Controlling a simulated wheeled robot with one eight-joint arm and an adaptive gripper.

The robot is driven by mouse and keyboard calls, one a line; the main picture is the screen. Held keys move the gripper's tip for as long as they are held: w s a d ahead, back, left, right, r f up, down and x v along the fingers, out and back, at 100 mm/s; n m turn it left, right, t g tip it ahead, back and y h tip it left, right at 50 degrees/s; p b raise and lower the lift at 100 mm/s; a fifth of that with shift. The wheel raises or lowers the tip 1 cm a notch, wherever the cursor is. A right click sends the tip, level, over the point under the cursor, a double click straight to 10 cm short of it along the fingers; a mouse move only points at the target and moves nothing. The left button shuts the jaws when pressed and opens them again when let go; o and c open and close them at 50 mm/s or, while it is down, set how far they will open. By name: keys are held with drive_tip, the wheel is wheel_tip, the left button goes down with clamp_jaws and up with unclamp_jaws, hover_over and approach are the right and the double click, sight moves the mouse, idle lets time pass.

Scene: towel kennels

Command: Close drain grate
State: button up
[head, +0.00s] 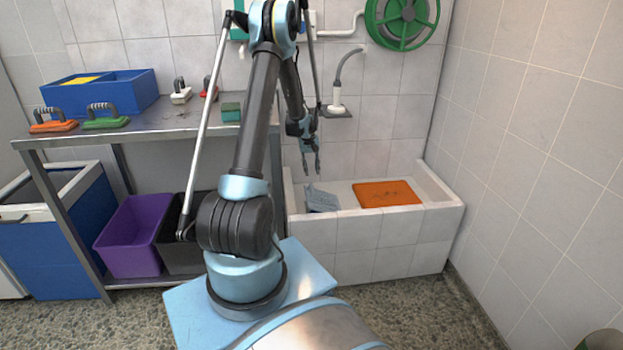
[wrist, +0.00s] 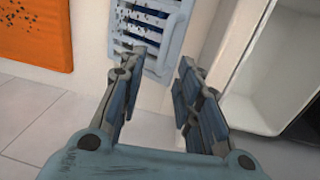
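The drain grate (head: 321,198) is a blue-grey slotted panel at the left end of the tiled tub (head: 330,238). It appears tilted up rather than flat. In the wrist view the grate (wrist: 178,45) shows a light blue frame, slots and dark specks, just beyond my fingertips. My gripper (head: 311,173) points down above the grate in the head view. In the wrist view my gripper (wrist: 162,68) is open, with nothing between its fingers. I cannot tell whether a fingertip touches the grate. The drain beneath it is hidden.
An orange mat (head: 387,193) lies right of the grate; it also shows in the wrist view (wrist: 38,32). A shower head (head: 337,100) is on the wall above. A metal table (head: 150,128) with brushes and a blue box (head: 105,92) stands left, over purple (head: 133,236) and black bins.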

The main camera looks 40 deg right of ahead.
drive_tip(key=shift+w+a+r, duration=0.1)
drive_tip(key=shift+a+r, duration=0.05)
drive_tip(key=shift+r, duration=1.75)
drive_tip(key=shift+m, duration=0.3)
clamp_jaws()
drive_tip(key=s+d+m+t+y, duration=0.25)
drive_tip(key=d+m, duration=0.35)
drive_tip(key=m, duration=1.1)
drive_tip(key=shift+g+y, duration=0.25)
drive_tip(key=shift+y, duration=0.1)
drive_tip(key=x, duration=1.3)
drive_tip(key=shift+s+a, duration=0.4)
